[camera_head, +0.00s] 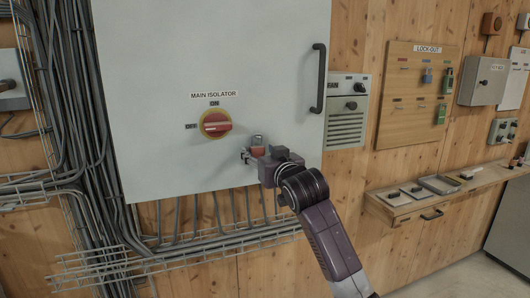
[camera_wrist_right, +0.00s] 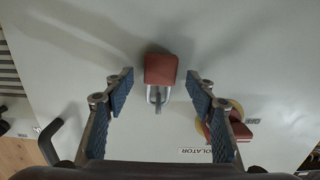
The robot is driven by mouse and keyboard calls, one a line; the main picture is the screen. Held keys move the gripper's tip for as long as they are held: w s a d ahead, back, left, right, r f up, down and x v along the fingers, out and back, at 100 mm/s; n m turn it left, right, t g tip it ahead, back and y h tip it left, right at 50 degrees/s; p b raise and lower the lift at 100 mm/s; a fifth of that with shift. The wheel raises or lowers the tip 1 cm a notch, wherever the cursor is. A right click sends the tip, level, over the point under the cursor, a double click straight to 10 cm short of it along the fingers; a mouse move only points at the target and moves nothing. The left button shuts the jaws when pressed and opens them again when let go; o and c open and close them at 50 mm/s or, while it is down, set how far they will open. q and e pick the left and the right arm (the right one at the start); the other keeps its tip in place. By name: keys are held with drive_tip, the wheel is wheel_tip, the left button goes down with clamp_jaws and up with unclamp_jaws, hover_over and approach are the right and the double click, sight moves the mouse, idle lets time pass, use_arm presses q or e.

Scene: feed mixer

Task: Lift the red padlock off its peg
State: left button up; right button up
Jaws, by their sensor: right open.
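The red padlock (camera_head: 258,151) hangs on the pale cabinet door, below and right of the red-and-yellow main isolator switch (camera_head: 215,124). In the right wrist view, which is upside down, the padlock's red body (camera_wrist_right: 161,69) and its metal shackle (camera_wrist_right: 153,95) show, with a small peg (camera_wrist_right: 158,108) at the shackle. My right gripper (camera_head: 263,154) is at the padlock and partly hides it in the head view. In the wrist view its blue-padded fingers (camera_wrist_right: 159,80) are open, one on each side of the padlock, with gaps between. My left gripper is not in view.
A lock-out board (camera_head: 405,120) with blue and green padlocks hangs on the wooden wall at right, above a narrow shelf (camera_head: 400,205) of small items. A black door handle (camera_head: 318,78) stands out from the cabinet. Cables and wire trays line the left and lower wall.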

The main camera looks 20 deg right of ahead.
drive_tip(key=shift+w, duration=0.6)
drive_tip(key=shift+c, duration=0.5)
drive_tip(key=c, duration=1.2)
drive_tip(key=shift+o, duration=0.2)
drive_tip(key=shift+r, duration=0.1)
drive_tip(key=shift+r+p, duration=0.15)
drive_tip(key=shift+p, duration=0.15)
drive_tip(key=shift+r+p, duration=0.5)
drive_tip(key=shift+p, duration=0.1)
drive_tip(key=shift+s, duration=0.15)
